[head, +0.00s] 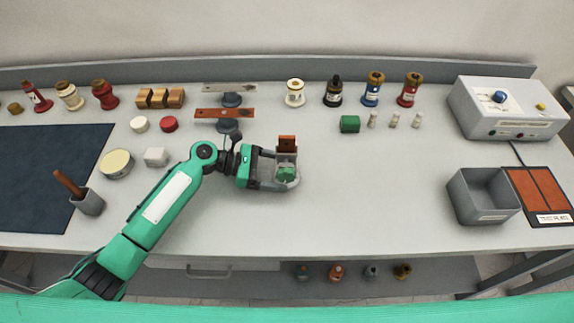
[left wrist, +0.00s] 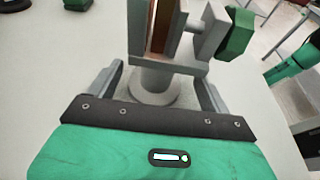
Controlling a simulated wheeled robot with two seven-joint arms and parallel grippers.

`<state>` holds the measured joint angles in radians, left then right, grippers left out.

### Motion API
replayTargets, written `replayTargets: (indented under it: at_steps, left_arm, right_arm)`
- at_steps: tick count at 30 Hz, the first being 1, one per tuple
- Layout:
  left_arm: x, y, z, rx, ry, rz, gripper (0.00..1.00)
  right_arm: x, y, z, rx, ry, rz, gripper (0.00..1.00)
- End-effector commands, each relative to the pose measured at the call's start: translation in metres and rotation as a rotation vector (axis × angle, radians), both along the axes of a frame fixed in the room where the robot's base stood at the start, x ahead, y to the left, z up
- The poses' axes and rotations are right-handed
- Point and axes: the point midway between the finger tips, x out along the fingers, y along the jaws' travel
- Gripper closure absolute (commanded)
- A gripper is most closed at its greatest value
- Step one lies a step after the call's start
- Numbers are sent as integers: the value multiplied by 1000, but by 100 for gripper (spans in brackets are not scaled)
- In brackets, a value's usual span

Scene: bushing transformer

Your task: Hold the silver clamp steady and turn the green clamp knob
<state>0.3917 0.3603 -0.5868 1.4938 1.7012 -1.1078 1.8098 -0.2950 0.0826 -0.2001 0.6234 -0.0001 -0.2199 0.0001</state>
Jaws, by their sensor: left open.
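The silver clamp (head: 285,157) stands upright on the bench near the middle, with a copper-brown plate (head: 287,143) in its jaws. Its green knob (head: 286,175) faces the front of the bench. In the left wrist view the clamp (left wrist: 165,66) rises on a round post, and the green knob (left wrist: 238,34) sticks out to the right on a grey shaft. My left gripper (head: 272,172) is open, with one finger on each side of the clamp's post (left wrist: 153,85). I cannot tell whether the fingers touch it. My right gripper is not in view.
Behind the clamp are a copper bar (head: 224,113) on a stand and a green block (head: 350,124). Several bushings line the back edge. A grey bin (head: 484,195) and a control box (head: 508,107) stand at right. The bench right of the clamp is clear.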

Motion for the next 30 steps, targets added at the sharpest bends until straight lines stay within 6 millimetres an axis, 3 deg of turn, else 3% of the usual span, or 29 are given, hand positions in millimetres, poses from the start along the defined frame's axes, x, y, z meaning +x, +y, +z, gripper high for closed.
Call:
replayTargets:
  at_steps: [6, 15, 17, 24, 27, 30]
  left_arm:
    - [0, -13, -4, -1, 1, 0, 18]
    - [0, -15, -5, 0, 0, 0, 18]
    - [0, -15, -5, 0, 0, 0, 26]
    - [0, -14, -5, 0, 0, 0, 73]
    - [0, -14, -5, 0, 0, 0, 75]
    - [0, -14, -5, 0, 0, 0, 75]
  right_arm:
    - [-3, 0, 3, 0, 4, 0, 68]
    - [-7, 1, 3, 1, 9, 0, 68]
    - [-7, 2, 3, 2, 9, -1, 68]
    - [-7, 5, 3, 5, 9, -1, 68]
    - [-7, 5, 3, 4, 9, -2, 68]
    - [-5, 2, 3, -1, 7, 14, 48]
